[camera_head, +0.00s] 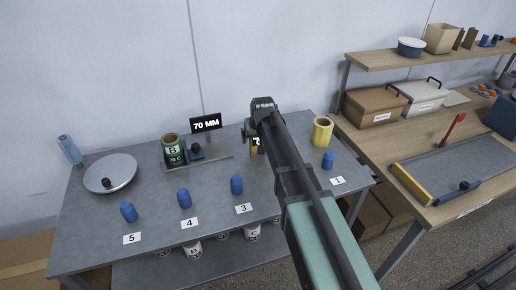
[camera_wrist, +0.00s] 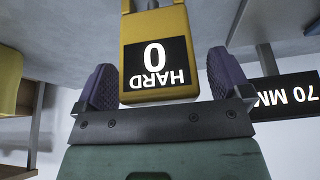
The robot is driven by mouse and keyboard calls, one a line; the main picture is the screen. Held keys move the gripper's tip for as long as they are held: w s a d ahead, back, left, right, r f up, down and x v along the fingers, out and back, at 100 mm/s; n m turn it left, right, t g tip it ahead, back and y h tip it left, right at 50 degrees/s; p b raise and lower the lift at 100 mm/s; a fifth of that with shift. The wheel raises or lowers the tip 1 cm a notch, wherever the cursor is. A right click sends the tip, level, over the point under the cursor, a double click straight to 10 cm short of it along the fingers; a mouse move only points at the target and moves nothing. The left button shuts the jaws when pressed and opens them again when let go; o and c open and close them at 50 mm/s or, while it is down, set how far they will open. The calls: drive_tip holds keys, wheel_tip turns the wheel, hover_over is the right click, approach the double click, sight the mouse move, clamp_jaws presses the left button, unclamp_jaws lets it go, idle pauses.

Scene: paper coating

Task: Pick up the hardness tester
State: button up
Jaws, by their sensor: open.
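The hardness tester is a yellow block with a black display reading "HARD 0", upside down in the wrist view (camera_wrist: 160,62). In the head view only a small yellow and black part of the tester (camera_head: 254,146) shows beside my arm, at the back of the grey table. My gripper (camera_wrist: 165,80) is open, with one purple finger on each side of the tester's near end in the wrist view. Whether either finger touches it I cannot tell. In the head view my gripper (camera_head: 249,130) is mostly hidden by my arm.
A "70 MM" display (camera_head: 206,124) stands left of my gripper, with a green can (camera_head: 174,150) farther left. A yellow cylinder (camera_head: 322,131) stands to the right. Several blue pegs (camera_head: 184,198) line the front. A round silver plate (camera_head: 110,173) lies at the left.

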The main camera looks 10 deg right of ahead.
drive_tip(key=shift+r, duration=0.1)
drive_tip(key=c, duration=1.1)
drive_tip(key=shift+o, duration=0.2)
